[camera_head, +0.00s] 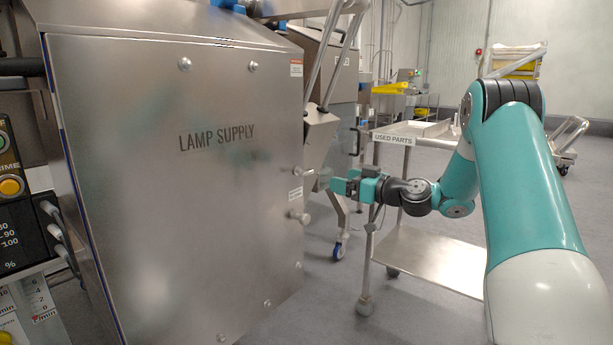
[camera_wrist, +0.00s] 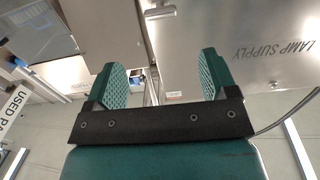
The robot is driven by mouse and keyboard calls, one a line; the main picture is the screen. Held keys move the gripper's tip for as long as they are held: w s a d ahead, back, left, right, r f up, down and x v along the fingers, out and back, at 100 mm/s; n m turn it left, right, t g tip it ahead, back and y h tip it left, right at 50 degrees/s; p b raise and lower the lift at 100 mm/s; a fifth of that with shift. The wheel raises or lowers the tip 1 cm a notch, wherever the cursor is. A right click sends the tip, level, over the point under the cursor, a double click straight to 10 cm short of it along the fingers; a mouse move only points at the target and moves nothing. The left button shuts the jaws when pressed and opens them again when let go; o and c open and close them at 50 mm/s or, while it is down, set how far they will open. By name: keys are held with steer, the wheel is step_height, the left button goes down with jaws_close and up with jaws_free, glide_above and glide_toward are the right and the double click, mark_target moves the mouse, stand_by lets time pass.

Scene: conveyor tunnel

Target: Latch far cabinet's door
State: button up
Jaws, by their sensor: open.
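A steel cabinet door marked LAMP SUPPLY (camera_head: 160,230) fills the left of the head view; whether it is fully closed is hard to tell. Two small metal latch knobs sit at its right edge, an upper knob (camera_head: 297,170) and a lower knob (camera_head: 299,217). My gripper (camera_head: 328,181) is open just right of the upper knob, with its fingers towards the door edge. In the wrist view my gripper (camera_wrist: 160,63) has its two green fingers spread and empty. A metal knob (camera_wrist: 160,12) shows beyond and between the fingertips, apart from them.
A steel cart marked USED PARTS (camera_head: 395,138) stands behind my gripper, close to my arm, with a lower shelf (camera_head: 435,255). A steel machine (camera_head: 335,85) on castors stands behind the cabinet. A control panel (camera_head: 10,185) is at the far left. Open floor lies farther back right.

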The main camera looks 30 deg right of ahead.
mark_target(309, 171)
steer(key=x, duration=1.3)
steer(key=shift+f+b, duration=0.1)
steer(key=shift+b, duration=0.3)
steer(key=c, duration=0.9)
